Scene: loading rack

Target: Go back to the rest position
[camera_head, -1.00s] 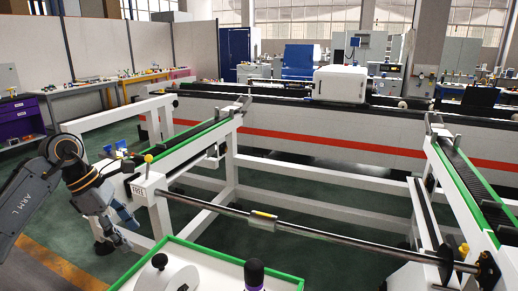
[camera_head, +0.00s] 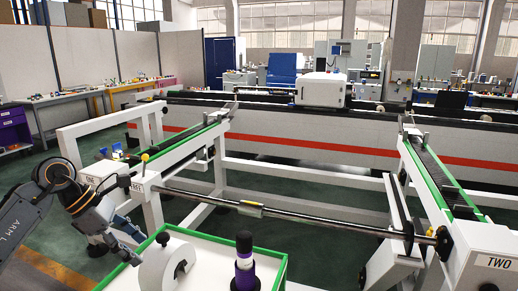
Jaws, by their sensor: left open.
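My left gripper (camera_head: 128,241) is at the lower left, at the end of my grey arm that comes in from the left edge. It is open, points down and right, and I see nothing between its fingers. It is beside the left end of the white loading rack (camera_head: 186,150) and left of the green-edged tray. My right gripper is not in view.
A white tray with a green rim (camera_head: 276,272) is at the bottom middle. A metal bar (camera_head: 318,222) spans the rack. Green floor is visible between the rack's legs.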

